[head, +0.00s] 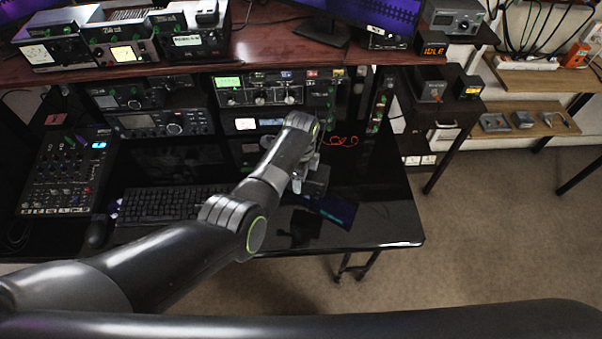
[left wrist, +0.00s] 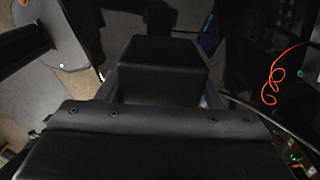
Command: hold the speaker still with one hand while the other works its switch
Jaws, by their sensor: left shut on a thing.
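The speaker is a small black box (head: 317,183) near the front right of the glossy black desk, mostly behind my left wrist in the head view. In the left wrist view the dark box (left wrist: 165,65) sits between the fingers, with a plain top and front face toward the camera. My left gripper (head: 306,172) is shut on it. The speaker's switch does not show in either view. My right gripper is not in view; a dark arm link of mine crosses the bottom of the head view.
A keyboard (head: 170,204), a mouse (head: 98,233) and a mixer (head: 68,172) lie to the left. Radio racks (head: 262,92) stand behind. A thin red cable (head: 342,141) lies behind the speaker. The desk's right part (head: 385,215) is clear.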

